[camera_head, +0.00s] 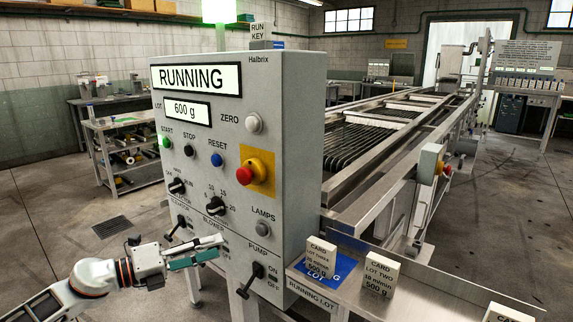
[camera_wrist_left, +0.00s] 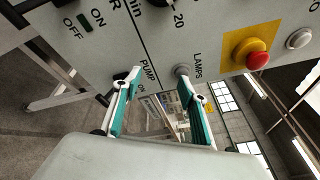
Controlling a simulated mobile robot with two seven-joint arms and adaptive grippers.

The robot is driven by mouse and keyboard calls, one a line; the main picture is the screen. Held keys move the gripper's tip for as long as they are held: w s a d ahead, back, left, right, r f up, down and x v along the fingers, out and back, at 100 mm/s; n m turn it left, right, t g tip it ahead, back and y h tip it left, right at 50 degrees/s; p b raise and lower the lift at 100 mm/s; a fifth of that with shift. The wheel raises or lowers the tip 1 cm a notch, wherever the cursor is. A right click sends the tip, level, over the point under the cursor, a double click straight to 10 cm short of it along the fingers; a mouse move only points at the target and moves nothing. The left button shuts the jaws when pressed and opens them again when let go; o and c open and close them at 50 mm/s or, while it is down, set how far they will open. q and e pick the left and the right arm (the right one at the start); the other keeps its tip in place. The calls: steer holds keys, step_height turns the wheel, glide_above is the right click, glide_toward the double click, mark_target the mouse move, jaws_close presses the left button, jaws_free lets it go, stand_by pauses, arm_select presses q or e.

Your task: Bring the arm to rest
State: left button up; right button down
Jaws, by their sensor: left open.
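My left arm comes in from the lower left in the head view. Its gripper (camera_head: 205,254) is in front of the lower part of the grey control panel (camera_head: 285,130), near the blower and pump labels. In the left wrist view the two teal fingers (camera_wrist_left: 160,105) are apart, with nothing held between them. The pump switch (camera_head: 250,280) is to the right of the gripper in the head view. The panel's upper display (camera_head: 197,79) reads RUNNING and the lower display (camera_head: 187,111) reads 600 g. My right gripper does not show.
A green lamp (camera_head: 219,10) is lit above the panel. A red emergency button (camera_head: 257,170) on a yellow plate sticks out from its face. Cards stand on a metal shelf (camera_head: 410,280) at the lower right. The roller machine (camera_head: 400,125) extends behind. Floor left of the panel is open.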

arm_select(q)
steer(key=s+d+f+n+t+y, duration=0.25)
steer(key=s+f+n, duration=0.25)
steer(key=f+n, duration=0.35)
steer(key=s+d+f+n+t+y, duration=0.1)
steer(key=s+f+n+t+y, duration=0.3)
steer(key=f+n, duration=0.45)
steer(key=s+a+f+n+g+y, duration=0.2)
steer(key=s+f+n, duration=0.4)
steer(key=s+f, duration=0.3)
steer(key=s+a+f+n+g+y+p, duration=0.1)
steer(key=s+f+n, duration=0.6)
steer(key=s, duration=0.7)
step_height(320, 180, down, 2)
steer(key=a+g+y, duration=0.1)
steer(key=g+y, duration=0.1)
steer(key=g, duration=0.1)
steer(key=shift+s+f+n, duration=0.2)
steer(key=shift+f+n, duration=0.05)
steer(key=shift+n, duration=0.05)
